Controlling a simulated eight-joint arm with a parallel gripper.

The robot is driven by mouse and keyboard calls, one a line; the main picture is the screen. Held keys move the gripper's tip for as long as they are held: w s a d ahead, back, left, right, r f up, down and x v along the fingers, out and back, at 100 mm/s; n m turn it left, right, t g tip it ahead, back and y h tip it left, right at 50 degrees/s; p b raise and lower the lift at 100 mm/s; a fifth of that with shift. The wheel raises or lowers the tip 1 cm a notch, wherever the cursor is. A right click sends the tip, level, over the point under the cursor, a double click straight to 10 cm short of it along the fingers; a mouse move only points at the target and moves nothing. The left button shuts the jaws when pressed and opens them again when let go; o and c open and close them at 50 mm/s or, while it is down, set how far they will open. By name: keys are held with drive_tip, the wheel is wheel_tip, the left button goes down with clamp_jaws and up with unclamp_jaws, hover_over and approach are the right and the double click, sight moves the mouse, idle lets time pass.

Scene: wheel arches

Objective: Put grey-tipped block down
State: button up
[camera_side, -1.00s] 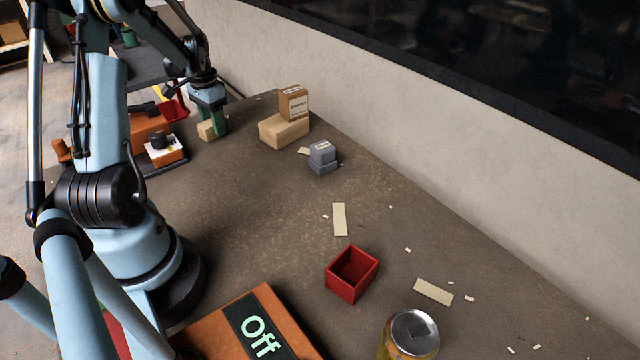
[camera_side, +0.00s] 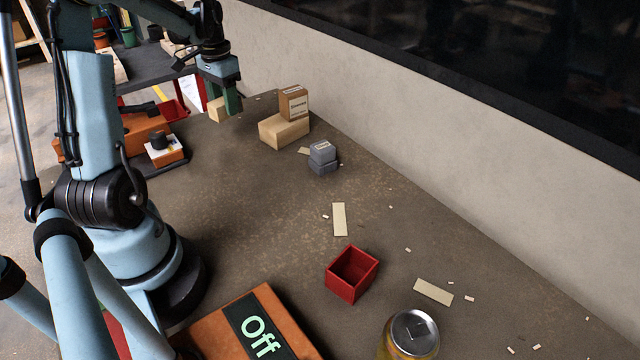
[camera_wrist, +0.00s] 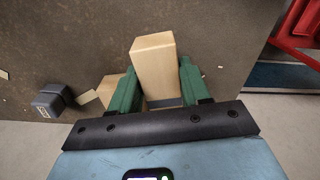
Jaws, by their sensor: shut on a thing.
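My gripper (camera_side: 231,98) is shut on a pale wooden block (camera_side: 216,109) near the far end of the table. The block appears raised off the tabletop. In the wrist view, the block (camera_wrist: 155,65) stands between the two green fingers of my gripper (camera_wrist: 158,88). A grey band shows at its near end, low between the fingers. I cannot tell clearly whether this is its grey tip. The fingers hide part of the block in the side view.
A larger wooden block (camera_side: 283,132) with a small carton (camera_side: 293,103) on it stands right of my gripper. An open red box (camera_side: 352,274) and a can (camera_side: 409,335) stand in front. The table's middle is mostly clear.

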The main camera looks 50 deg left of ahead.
drive_tip(key=s+d+r+m, duration=0.1)
drive_tip(key=d+r, duration=0.2)
drive_tip(key=d, duration=0.5)
drive_tip(key=s+d+r, duration=0.2)
drive_tip(key=d+r, duration=0.1)
drive_tip(key=d, duration=0.4)
drive_tip(key=s+d+f+m, duration=0.2)
drive_tip(key=s+d+f, duration=0.1)
drive_tip(key=s+d, duration=0.45)
hover_over(197, 191)
wheel_tip(197, 191, down, 6)
drive_tip(key=shift+f, duration=2.15)
drive_tip(key=o, duration=1.2)
drive_tip(key=shift+f, duration=0.1)
drive_tip(key=shift+c, duration=0.2)
